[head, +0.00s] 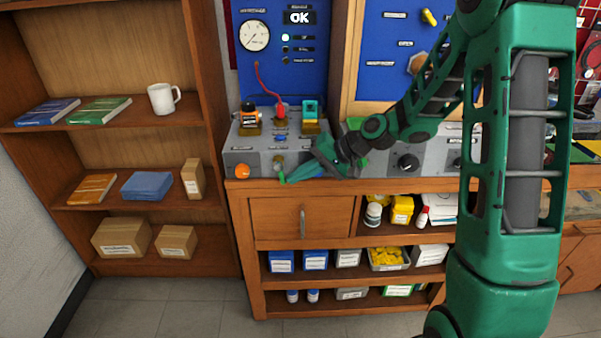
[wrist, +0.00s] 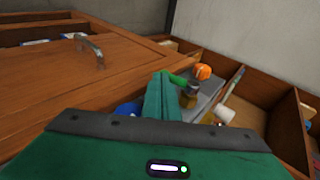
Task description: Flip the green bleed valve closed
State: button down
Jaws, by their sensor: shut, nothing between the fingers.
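The green bleed valve (head: 281,177) is on the front face of the grey regulator bench, low and right of the orange knob. Its grey metal body (head: 278,162) shows just above the small green lever. In the wrist view the green lever (wrist: 179,79) points left from the metal body, towards my fingers. My gripper (head: 292,178) is shut and empty, just right of the lever in the head view. In the wrist view my gripper (wrist: 161,78) has its fingertips close beside the lever's end. I cannot tell whether they touch.
The orange knob (head: 242,171) is left of the valve. A gauge (head: 254,36) and a display reading "OK" (head: 299,17) are on the blue panel above. A red hose (head: 264,85) runs down to the bench (head: 238,157). A wooden drawer (head: 278,217) lies below.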

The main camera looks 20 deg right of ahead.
jog(key=shift+a+f, duration=0.4)
jog(key=shift+f, duration=0.2)
jog(key=shift+w+a+f, duration=0.1)
dwell(0.5)
jog(key=s+d, duration=0.2)
jog(key=d, duration=0.2)
jog(key=s+d, duration=0.1)
jog(key=d, duration=0.3)
jog(key=s+d, duration=0.2)
jog(key=d, duration=0.2)
jog(key=shift+s+d, duration=0.35)
jog(key=shift+d, duration=0.05)
